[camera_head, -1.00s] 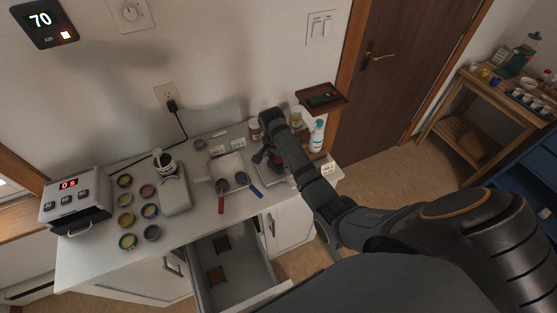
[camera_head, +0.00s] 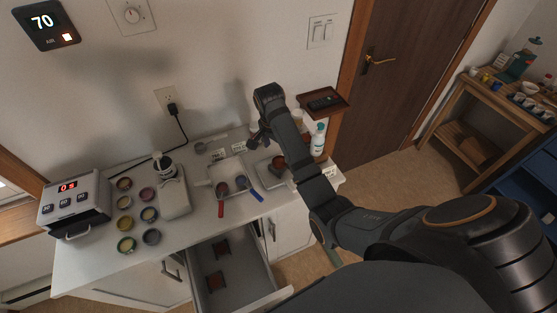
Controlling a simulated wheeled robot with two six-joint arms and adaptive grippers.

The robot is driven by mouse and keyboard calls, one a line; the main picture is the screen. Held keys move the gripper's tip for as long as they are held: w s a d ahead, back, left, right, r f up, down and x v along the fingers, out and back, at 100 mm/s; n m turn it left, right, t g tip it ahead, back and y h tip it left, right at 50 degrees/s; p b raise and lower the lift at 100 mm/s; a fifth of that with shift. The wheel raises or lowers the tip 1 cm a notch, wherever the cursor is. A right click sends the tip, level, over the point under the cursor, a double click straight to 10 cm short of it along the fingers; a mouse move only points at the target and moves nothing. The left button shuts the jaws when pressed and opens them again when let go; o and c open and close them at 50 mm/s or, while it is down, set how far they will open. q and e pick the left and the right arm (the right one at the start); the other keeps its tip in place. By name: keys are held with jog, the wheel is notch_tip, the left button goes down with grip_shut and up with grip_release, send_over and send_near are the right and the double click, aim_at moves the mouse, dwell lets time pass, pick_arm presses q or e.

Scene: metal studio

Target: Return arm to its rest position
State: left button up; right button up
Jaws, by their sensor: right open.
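My right arm comes in from the right and reaches over the white counter (camera_head: 185,228). My right gripper (camera_head: 258,142) is at its far end, pointing down above the counter's back right part. It is open and small in the view, and I see nothing between its fingers. A metal tray (camera_head: 262,171) with a reddish-brown round piece (camera_head: 279,163) is below and beside the arm. My left gripper is not in view.
An open drawer (camera_head: 243,261) holds two reddish-brown pieces. Several small jars (camera_head: 125,223), a white tray (camera_head: 226,170) and a digital timer box (camera_head: 75,205) occupy the counter.

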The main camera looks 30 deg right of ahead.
notch_tip(320, 180, up, 3)
jog(key=shift+a+f+p, duration=0.1)
jog(key=shift+a+p, duration=0.05)
jog(key=shift+p, duration=0.45)
jog(key=shift+s, duration=0.1)
